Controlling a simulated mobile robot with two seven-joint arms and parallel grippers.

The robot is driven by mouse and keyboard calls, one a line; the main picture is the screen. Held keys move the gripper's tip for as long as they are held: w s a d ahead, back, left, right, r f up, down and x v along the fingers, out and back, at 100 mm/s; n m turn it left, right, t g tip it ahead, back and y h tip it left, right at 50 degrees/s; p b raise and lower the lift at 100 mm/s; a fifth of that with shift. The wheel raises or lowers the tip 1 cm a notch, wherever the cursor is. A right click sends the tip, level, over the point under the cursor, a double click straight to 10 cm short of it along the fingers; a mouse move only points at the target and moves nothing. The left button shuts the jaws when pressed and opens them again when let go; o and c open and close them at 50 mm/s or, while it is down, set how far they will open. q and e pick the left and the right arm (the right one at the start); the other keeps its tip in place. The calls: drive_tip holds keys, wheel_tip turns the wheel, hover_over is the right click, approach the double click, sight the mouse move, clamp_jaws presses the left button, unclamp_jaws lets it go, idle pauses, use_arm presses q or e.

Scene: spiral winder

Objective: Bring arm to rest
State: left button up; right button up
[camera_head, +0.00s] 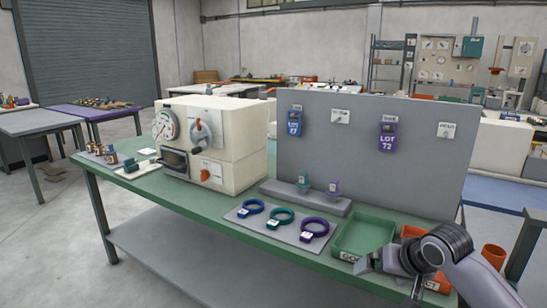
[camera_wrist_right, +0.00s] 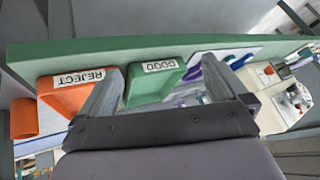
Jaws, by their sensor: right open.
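My right arm comes in from the lower right in the head view. Its gripper (camera_head: 385,274) is over the front right edge of the green workbench (camera_head: 215,229), by the GOOD and REJECT trays. In the right wrist view the two fingers of this gripper (camera_wrist_right: 163,76) stand apart with nothing held between them. The green GOOD tray (camera_head: 365,235) and the orange REJECT tray (camera_head: 412,232) lie beyond the fingers, and the gripper partly covers the REJECT tray in the head view. My left gripper is not in view.
A cream winder machine (camera_head: 233,140) stands at the back left of the bench. A grey upright panel (camera_head: 350,155) with lot tags stands behind the trays. Blue, green and purple rings (camera_head: 314,228) lie on a grey mat. An orange bin (camera_head: 494,256) is at the right.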

drive_tip(key=s+a+f+n+t+y, duration=0.1)
drive_tip(key=s+a+f, duration=0.2)
drive_tip(key=s+f, duration=0.35)
drive_tip(key=s+a+f+n+t, duration=0.15)
drive_tip(key=s+f, duration=0.25)
drive_tip(key=f, duration=0.5)
drive_tip(key=s+f, duration=0.3)
drive_tip(key=s, duration=0.5)
drive_tip(key=s+d+f+n+t+h, duration=0.1)
drive_tip(key=s+f, duration=0.2)
drive_tip(key=s, duration=0.6)
drive_tip(key=shift+s+d+f, duration=0.15)
drive_tip(key=shift+s+f, duration=0.1)
drive_tip(key=shift+n, duration=0.25)
